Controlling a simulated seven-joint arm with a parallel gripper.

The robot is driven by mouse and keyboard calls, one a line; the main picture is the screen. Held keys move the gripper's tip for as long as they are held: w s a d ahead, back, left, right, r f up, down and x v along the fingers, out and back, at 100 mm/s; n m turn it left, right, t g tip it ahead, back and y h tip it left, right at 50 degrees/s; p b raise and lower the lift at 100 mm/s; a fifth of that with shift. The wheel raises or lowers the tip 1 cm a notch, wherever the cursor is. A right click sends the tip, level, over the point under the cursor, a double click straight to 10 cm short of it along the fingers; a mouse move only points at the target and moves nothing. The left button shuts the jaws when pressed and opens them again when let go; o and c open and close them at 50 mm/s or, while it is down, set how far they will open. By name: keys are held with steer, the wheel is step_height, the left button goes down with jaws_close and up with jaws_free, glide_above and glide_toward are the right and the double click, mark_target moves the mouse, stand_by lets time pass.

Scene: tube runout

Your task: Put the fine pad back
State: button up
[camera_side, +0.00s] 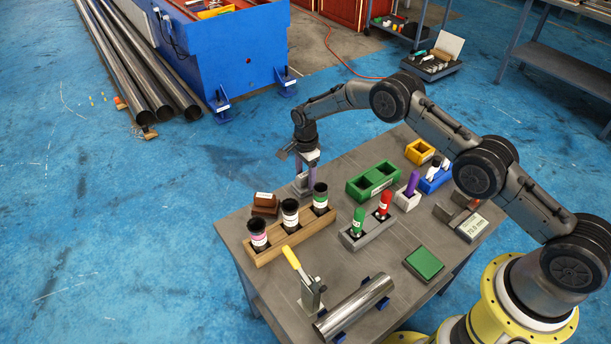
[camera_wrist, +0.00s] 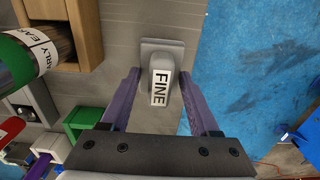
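The fine pad (camera_wrist: 160,80) is a grey block with a white "FINE" label on its handle and a wider flat base. It stands on the grey table near the far edge, and shows partly in the side view (camera_side: 301,187). My gripper (camera_wrist: 160,74) points down over it with its purple fingers spread on either side of the handle. Gaps show between the handle and both fingers. In the side view, my gripper (camera_side: 311,174) is low at the far left part of the table.
A wooden rack (camera_side: 284,242) with several labelled cups is close beside the pad. A brown block (camera_side: 265,203) lies behind it. A green tray (camera_side: 373,182) is to the right. A steel tube (camera_side: 355,307) and yellow-handled clamp (camera_side: 292,258) are at the front.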

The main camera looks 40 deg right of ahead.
step_height(320, 180, up, 12)
steer(key=shift+r, duration=0.2)
stand_by(0.4)
steer(key=shift+r, duration=0.1)
step_height(320, 180, up, 14)
steer(key=n+t, duration=0.1)
steer(key=n, duration=0.3)
glide_above(305, 173)
steer(key=s+d, duration=0.2)
steer(key=s, duration=0.4)
steer(key=s+d+r+n+t, duration=0.2)
steer(key=s+r+n, duration=0.3)
steer(key=s+r, duration=0.65)
steer(key=s+d+n+t, duration=0.2)
steer(key=s+n, duration=0.7)
steer(key=s, duration=1.7)
steer(key=shift+s+f+t, duration=0.15)
steer(key=shift+f+t, duration=0.05)
steer(key=shift+t, duration=0.1)
